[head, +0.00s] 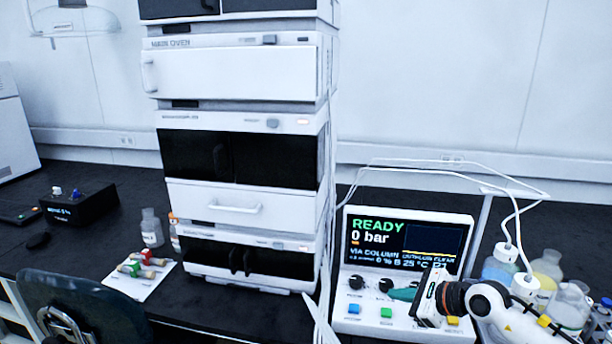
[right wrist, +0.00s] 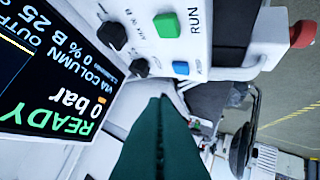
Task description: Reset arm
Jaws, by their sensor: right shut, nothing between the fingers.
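My right gripper (head: 400,294) comes in from the lower right in the head view and hangs over the control panel (head: 344,325). Its green fingers fill the lower middle of the right wrist view (right wrist: 160,140), pressed together with nothing between them. In the head view the fingertips lie beside the black knobs, above the green button (head: 386,313). Whether they touch the panel cannot be told. The panel's screen (head: 375,236) reads READY and 0 bar. My left gripper does not show.
A tall instrument stack (head: 240,210) stands left of the panel. Bottles (head: 547,270) with white tubing stand to the right. A white card (head: 125,284) with small coloured fittings lies left of the stack. A dark chair (head: 75,300) is at lower left.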

